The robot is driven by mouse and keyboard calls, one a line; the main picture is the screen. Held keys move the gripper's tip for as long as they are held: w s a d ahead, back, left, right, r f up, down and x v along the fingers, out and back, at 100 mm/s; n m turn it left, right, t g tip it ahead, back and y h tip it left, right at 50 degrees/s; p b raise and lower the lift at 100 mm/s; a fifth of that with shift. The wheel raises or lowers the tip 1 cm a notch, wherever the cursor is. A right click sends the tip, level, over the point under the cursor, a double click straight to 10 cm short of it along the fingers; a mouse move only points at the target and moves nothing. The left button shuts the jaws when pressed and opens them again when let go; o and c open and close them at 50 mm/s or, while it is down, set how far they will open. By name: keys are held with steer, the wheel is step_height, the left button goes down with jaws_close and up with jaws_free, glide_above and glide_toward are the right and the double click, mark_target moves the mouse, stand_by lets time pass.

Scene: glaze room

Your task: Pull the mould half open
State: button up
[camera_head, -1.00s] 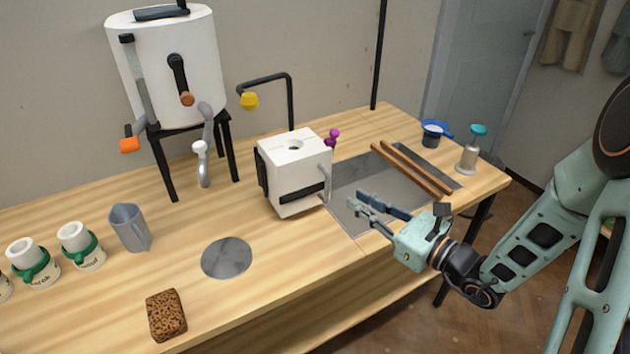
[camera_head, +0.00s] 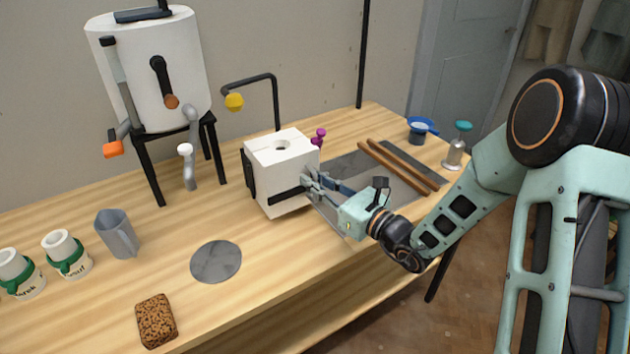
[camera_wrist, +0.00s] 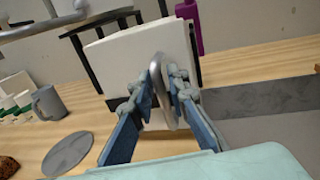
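The white block-shaped mould (camera_head: 280,165) stands upright on the wooden bench, with a round hole in its top and a black band around its side. In the wrist view, the mould (camera_wrist: 122,62) fills the middle, and a grey metal handle (camera_wrist: 160,85) stands out from its near face. My gripper (camera_head: 312,182) is at the mould's right side. In the wrist view its two fingers (camera_wrist: 166,92) are on either side of the handle, with a gap between them. Whether either finger touches the handle is not clear. The mould's halves look closed together.
A grey slab (camera_head: 345,172) with two wooden rods (camera_head: 400,165) lies right of the mould. A purple knob (camera_head: 319,137) shows behind it. A round grey disc (camera_head: 216,262), brown sponge (camera_head: 157,320) and grey jug (camera_head: 117,234) are left. A white tank (camera_head: 152,75) stands behind.

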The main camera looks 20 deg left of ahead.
jaws_close()
steer(key=shift+s, duration=0.1)
stand_by(0.4)
